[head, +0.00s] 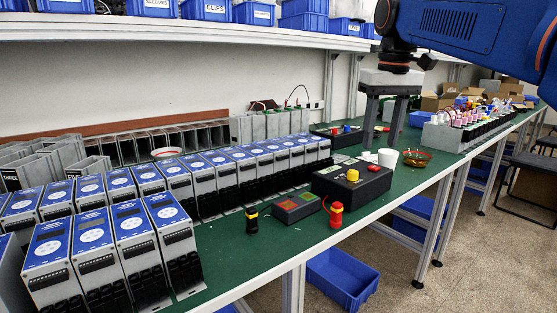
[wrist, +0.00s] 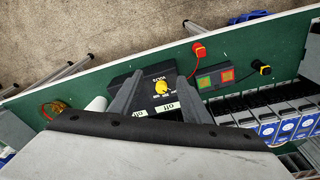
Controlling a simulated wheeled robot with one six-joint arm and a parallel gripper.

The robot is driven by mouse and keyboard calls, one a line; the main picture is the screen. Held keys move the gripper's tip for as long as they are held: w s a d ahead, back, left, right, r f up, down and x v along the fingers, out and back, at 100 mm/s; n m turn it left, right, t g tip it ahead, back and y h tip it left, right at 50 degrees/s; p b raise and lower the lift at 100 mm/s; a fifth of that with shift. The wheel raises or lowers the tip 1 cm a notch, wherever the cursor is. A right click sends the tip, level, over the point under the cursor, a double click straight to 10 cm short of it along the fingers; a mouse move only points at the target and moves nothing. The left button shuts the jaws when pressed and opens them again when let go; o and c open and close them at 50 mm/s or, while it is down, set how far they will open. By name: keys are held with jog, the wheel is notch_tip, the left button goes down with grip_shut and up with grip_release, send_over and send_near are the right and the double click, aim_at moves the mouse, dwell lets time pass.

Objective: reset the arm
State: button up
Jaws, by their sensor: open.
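My gripper (head: 382,142) hangs from my blue arm at the upper right of the head view, pointing down over the green bench. Its two grey fingers are apart with nothing between them. In the wrist view my gripper (wrist: 159,76) shows its fingers on either side of a black control box (wrist: 135,77) with a yellow knob (wrist: 161,87). The same black box (head: 335,190) stands near the bench's front edge in the head view, with its yellow knob (head: 352,175) on top. I cannot tell the exact height of the fingertips above the bench.
Rows of blue-topped soft starters (head: 93,237) fill the left. A red-and-yellow part (head: 334,217), a two-button box (head: 297,207) and a black-and-yellow part (head: 252,221) stand near the front edge. A shelf (head: 180,30) overhangs the back.

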jog(key=s+d+f+m+t, duration=0.1)
jog(key=s+d+f, duration=0.1)
jog(key=s+f, duration=1)
jog(key=s+d+f+m+t, duration=0.1)
jog(key=s+d+f+t, duration=0.1)
jog(key=s+f, duration=1)
notch_tip(320, 180, down, 8)
jog(key=shift+s+d+r, duration=0.15)
jog(key=shift+s, duration=0.15)
